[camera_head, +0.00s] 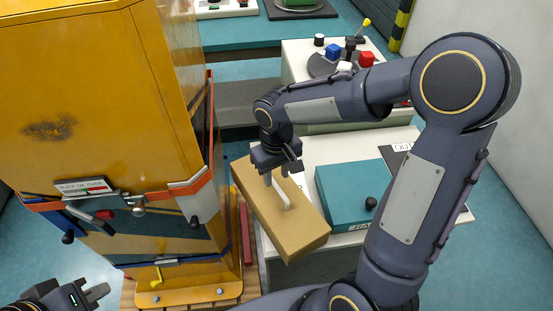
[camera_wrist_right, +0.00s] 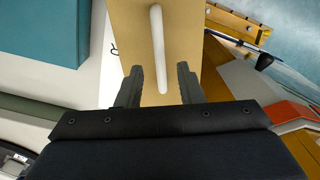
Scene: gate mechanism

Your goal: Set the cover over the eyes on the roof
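A tan box-shaped cover (camera_head: 262,219) with a white bar handle (camera_head: 279,192) sits slanted on a white table, beside the yellow housing. My right gripper (camera_head: 284,172) is at the far end of the handle. In the right wrist view its two fingers (camera_wrist_right: 161,82) are apart, one on each side of the handle's end (camera_wrist_right: 155,50), with gaps showing. The cover also fills the top middle of that view (camera_wrist_right: 184,30). My left gripper (camera_head: 88,288) is at the lower left, empty, with its fingers apart. I cannot make out any eyes on the roof.
The large yellow housing (camera_head: 90,70) with levers and an orange band stands at left. A teal box (camera_head: 345,190) with a black knob is right of the cover on the white table (camera_head: 320,149). A stand with coloured knobs (camera_head: 333,50) is behind. My right arm spans the right side.

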